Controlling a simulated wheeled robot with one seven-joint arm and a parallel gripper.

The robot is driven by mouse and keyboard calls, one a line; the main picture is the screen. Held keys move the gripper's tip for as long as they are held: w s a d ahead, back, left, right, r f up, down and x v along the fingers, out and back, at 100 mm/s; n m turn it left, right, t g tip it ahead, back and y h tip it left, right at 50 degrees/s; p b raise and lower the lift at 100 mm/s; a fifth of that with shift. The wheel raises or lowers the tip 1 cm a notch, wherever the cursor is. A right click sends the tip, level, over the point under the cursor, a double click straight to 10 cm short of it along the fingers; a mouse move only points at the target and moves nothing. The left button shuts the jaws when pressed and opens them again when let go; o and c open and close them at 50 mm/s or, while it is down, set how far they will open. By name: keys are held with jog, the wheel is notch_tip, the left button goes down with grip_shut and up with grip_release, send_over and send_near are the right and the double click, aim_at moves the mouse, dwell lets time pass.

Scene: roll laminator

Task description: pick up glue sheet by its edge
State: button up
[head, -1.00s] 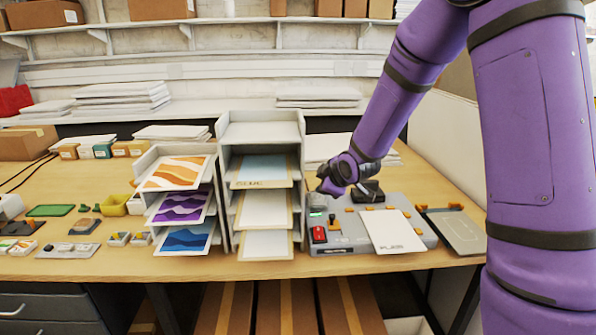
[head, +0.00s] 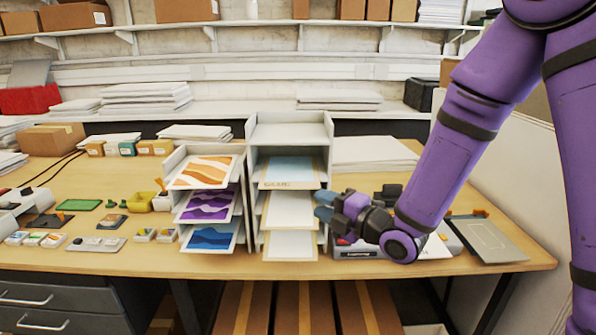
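The glue sheet (head: 290,170) is a light blue sheet lying in an upper tray of the white rack (head: 289,131). Its front edge sticks out past the tray, with lettering that seems to read "GLUE" at the front left. My gripper (head: 322,206) is just right of the rack, lower than the glue sheet in the picture and apart from it. Its two bluish fingertips point left toward the rack and look separated, with nothing between them. The gripper hides part of the rack's right side.
Plain sheets (head: 290,210) stick out of the lower trays. A rack with orange, purple and blue prints (head: 205,172) stands close on the left. The grey laminator (head: 350,251) is behind my arm. A dark-edged board (head: 487,238) lies at the right.

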aim_at(287, 188)
jog(key=x, duration=0.5)
jog(key=shift+s+r+x, duration=0.1)
jog(key=shift+r+x, duration=0.05)
jog(key=shift+x, duration=1.2)
jog(key=shift+s+r+x, duration=0.1)
jog(key=shift+x, duration=1.25)
jog(key=shift+a, duration=0.2)
grip_shut()
